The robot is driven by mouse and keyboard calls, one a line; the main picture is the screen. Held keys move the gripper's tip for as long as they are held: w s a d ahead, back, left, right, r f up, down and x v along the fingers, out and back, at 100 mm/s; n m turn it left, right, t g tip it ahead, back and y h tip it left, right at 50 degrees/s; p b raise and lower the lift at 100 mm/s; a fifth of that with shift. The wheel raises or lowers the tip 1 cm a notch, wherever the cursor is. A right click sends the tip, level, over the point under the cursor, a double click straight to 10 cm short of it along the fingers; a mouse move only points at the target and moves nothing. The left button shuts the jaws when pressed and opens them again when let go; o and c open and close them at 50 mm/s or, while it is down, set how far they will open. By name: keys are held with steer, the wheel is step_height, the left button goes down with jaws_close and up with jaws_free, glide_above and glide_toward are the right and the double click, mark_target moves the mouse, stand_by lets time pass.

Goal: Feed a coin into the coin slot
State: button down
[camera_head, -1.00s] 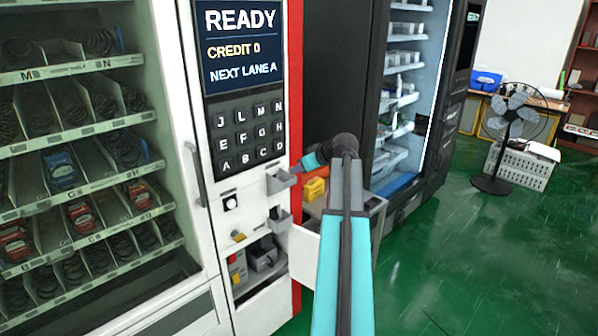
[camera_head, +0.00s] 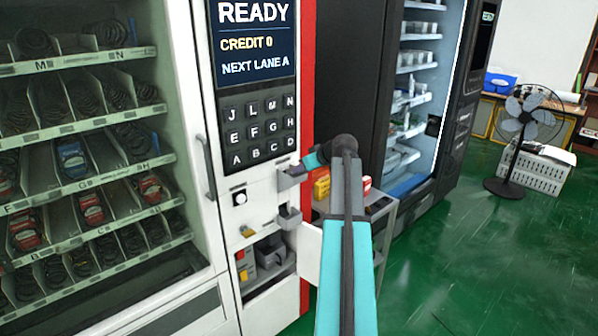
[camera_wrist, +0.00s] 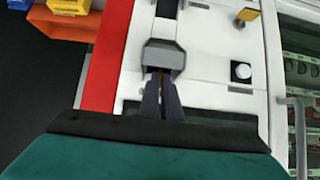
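The vending machine's control panel (camera_head: 251,222) has a screen (camera_head: 255,45) reading READY, CREDIT 0, NEXT LANE A. Below the keypad are a white round button (camera_head: 240,198), a brass-coloured piece (camera_head: 247,231) and two grey cups. My gripper (camera_wrist: 161,82) is at the upper cup (camera_head: 290,177), which also shows in the wrist view (camera_wrist: 163,54). Its fingers are close together at the cup's edge. A thin brownish sliver shows between the fingertips; I cannot tell whether it is a coin or whether it is gripped. I cannot make out a coin slot for certain.
A glass-fronted display (camera_head: 80,160) with goods fills the left. Yellow and red boxes (camera_head: 321,187) sit on a grey stand right of the panel. A dark cabinet (camera_head: 345,80) stands behind. Green floor at right is open up to a fan (camera_head: 527,118).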

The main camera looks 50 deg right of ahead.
steer(key=c, duration=1.9)
jaws_free()
steer(key=b+v, duration=0.3)
steer(key=v, duration=1)
steer(key=shift+s+r+b, duration=0.25)
steer(key=shift+r+b, duration=0.05)
steer(key=shift+b, duration=0.05)
steer(key=shift+a, duration=0.1)
